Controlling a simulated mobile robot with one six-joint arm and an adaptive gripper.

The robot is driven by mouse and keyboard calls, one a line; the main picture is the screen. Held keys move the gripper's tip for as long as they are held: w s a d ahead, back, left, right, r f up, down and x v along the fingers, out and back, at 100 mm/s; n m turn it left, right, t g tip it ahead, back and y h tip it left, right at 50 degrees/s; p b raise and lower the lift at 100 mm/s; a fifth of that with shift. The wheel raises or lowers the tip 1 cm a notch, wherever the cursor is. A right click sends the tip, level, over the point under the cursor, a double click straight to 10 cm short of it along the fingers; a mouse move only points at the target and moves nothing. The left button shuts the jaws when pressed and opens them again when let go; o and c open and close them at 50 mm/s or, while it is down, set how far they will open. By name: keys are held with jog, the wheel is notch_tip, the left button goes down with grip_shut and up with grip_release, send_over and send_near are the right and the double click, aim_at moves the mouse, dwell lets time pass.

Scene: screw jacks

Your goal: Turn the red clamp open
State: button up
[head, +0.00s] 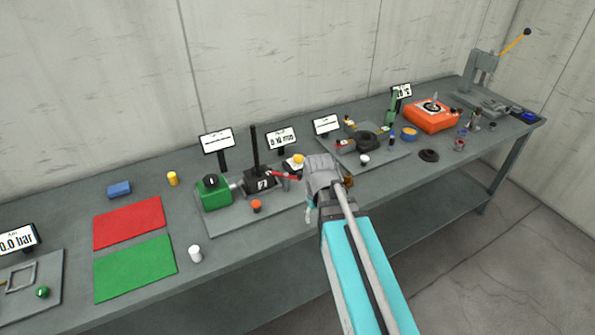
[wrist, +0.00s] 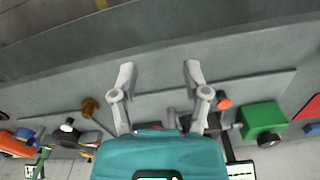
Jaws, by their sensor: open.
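In the head view a red lever-like part (head: 286,176), which looks like the red clamp, sticks out to the right of a black block with a tall post (head: 255,150). My gripper (head: 310,212) is just right of and in front of it, partly hidden by my arm. In the wrist view my gripper's two fingers (wrist: 158,72) are spread apart with nothing between them, over the bare bench. The clamp is mostly hidden behind the gripper body there; I cannot make it out clearly. I see no contact between gripper and clamp.
A green box (head: 213,192) stands left of the black block, with an orange knob (head: 256,206) in front. A brown knob (wrist: 90,107) is close beside the gripper. A black round part (head: 367,140) and an orange box (head: 430,116) stand further right. The front bench strip is mostly clear.

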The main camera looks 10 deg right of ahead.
aim_at(300, 172)
jog(key=w+r+n+p, duration=0.4)
jog(key=w, duration=0.8)
jog(key=w+r+n+p, duration=0.4)
jog(key=w+r, duration=0.1)
jog(key=w, duration=0.8)
jog(key=shift+a, duration=0.2)
jog(key=shift+f, duration=0.25)
notch_tip(300, 172, down, 14)
jog(key=b, duration=1.3)
jog(key=shift+w+r+b, duration=0.1)
jog(key=shift+r+b, duration=0.15)
jog(key=shift+b, duration=0.1)
jog(key=shift+c, duration=0.2)
jog(key=c, duration=0.9)
jog(key=shift+d, duration=0.15)
